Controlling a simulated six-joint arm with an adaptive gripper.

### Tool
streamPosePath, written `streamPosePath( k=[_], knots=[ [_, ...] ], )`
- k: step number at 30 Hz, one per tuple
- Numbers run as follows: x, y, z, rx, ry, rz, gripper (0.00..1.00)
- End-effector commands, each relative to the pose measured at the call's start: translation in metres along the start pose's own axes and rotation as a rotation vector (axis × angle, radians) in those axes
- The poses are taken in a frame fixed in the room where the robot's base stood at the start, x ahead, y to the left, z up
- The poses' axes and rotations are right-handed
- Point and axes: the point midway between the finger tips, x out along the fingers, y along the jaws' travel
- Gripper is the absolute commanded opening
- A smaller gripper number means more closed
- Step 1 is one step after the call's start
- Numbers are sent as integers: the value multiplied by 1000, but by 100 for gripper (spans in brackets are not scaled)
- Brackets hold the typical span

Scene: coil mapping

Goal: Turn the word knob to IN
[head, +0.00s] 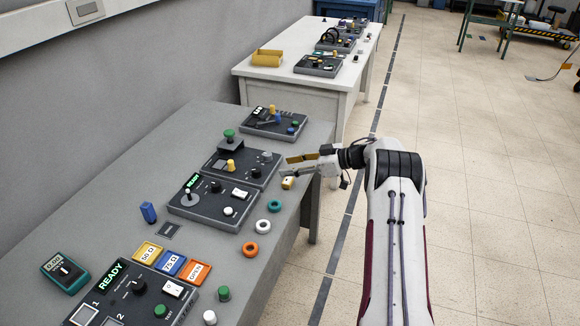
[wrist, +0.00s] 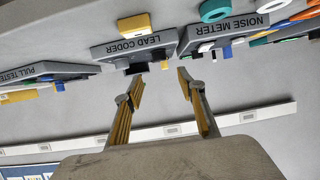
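The lead coder box (head: 243,180) is a dark, tilted panel in the middle of the near bench. I cannot read which of these is the word knob. In the wrist view its labelled front edge (wrist: 148,44) shows upside down. My gripper (head: 285,166) is at the right side of this box, near the bench edge. In the wrist view my gripper (wrist: 161,76) has its yellow fingers apart with nothing between them, apart from the knobs.
The noise meter box (wrist: 222,33) and the pull tester box (wrist: 45,71) flank the lead coder. A small yellow block (head: 288,183) lies below my gripper. Teal (head: 275,206) and orange rings (head: 250,249) lie nearby. A second bench (head: 290,83) stands behind.

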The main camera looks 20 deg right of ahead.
Motion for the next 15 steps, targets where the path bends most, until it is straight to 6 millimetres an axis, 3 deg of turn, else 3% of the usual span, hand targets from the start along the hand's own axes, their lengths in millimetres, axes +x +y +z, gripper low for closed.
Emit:
streamPosePath(
  k=[6,15],
  knots=[
    [4,-2,-3,-4,0,-6,39],
    [31,-28,-45,6,36,-32,39]
  ],
)
